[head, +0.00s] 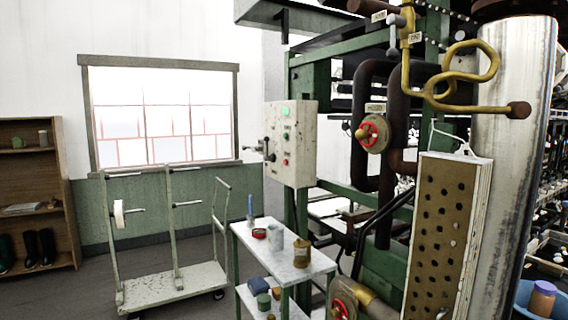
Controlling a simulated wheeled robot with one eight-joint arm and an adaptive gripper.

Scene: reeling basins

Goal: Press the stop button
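A pale, worn control box (305,150) is mounted on the green machine frame near the middle of the head view. Its face carries a lit green lamp (285,111) at the top, small green buttons (286,135) below it, and a red button (285,162) lower down. The red button looks like the stop button, but its label is too small to read. A dark lever (264,152) sticks out at the box's left side. Nothing covers the red button. My gripper is not in view.
A narrow white shelf table (270,250) with cups and jars stands below the box. A pale trolley (172,287) stands to its left. Red valve wheels (374,133), brown pipes, a perforated panel (440,235) and a metal cylinder (514,130) crowd the right. Some floor is clear at left.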

